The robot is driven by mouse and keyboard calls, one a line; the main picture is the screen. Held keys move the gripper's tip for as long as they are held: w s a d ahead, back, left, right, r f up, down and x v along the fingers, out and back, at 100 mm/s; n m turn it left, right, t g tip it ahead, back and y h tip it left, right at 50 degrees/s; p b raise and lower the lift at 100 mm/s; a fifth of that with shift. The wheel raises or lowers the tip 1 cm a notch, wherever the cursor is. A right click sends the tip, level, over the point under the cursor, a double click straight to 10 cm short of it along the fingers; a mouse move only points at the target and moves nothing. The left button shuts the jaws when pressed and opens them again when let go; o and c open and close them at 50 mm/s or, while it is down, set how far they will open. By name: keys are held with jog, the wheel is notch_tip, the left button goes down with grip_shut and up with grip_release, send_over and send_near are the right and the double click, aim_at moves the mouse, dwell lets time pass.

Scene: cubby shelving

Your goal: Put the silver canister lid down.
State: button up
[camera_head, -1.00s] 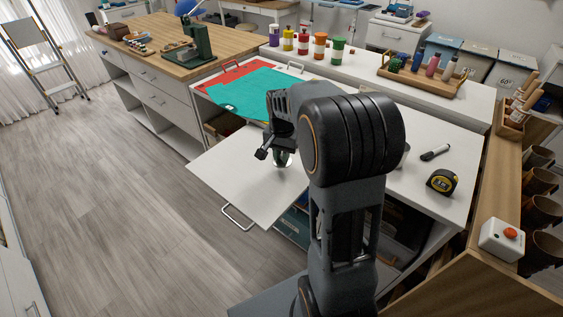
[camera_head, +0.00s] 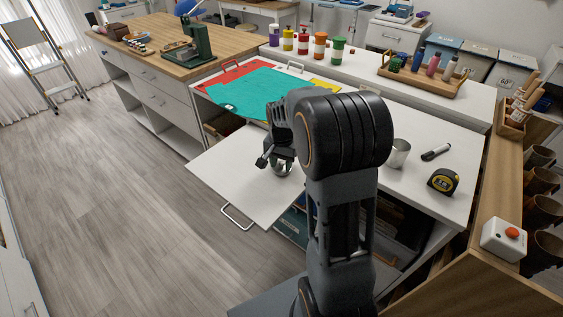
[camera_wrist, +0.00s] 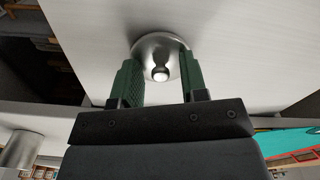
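The silver canister lid (camera_head: 281,170) is a small round metal disc with a knob. It lies on or just over the white pull-out board (camera_head: 236,178); the contact is hard to see. In the wrist view the lid (camera_wrist: 157,52) shows between the green finger pads, with a gap on each side of its knob. My gripper (camera_head: 277,163) points down at it with fingers apart; it also shows in the wrist view (camera_wrist: 162,75). The fingers partly cover the lid's sides. The silver canister (camera_head: 398,153) stands upright on the white worktop, right of my arm.
A black marker (camera_head: 436,152) and a tape measure (camera_head: 443,181) lie on the worktop at right. A teal sheet (camera_head: 262,90) lies behind the board. The board's front left is bare, with a metal handle (camera_head: 236,217) at its edge.

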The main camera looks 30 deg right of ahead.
aim_at(281, 164)
notch_tip(281, 164, up, 12)
jog(key=p, duration=0.2)
jog(key=s+a+f+n+t, duration=0.1)
jog(key=s+a+n, duration=0.2)
jog(key=s, duration=0.2)
jog(key=s+a+f+n+t, duration=0.1)
jog(key=s+a+n, duration=0.2)
jog(key=s, duration=0.2)
jog(key=s+a+f+n+t, duration=0.1)
jog(key=s+a+n, duration=0.2)
jog(key=s, duration=0.3)
jog(key=shift+a+f, duration=0.2)
jog(key=shift+a, duration=0.05)
jog(key=shift+r, duration=0.1)
jog(key=shift+t, duration=0.3)
notch_tip(281, 164, up, 9)
jog(key=p, duration=0.7)
jog(key=shift+s+p, duration=0.1)
jog(key=shift+p, duration=0.25)
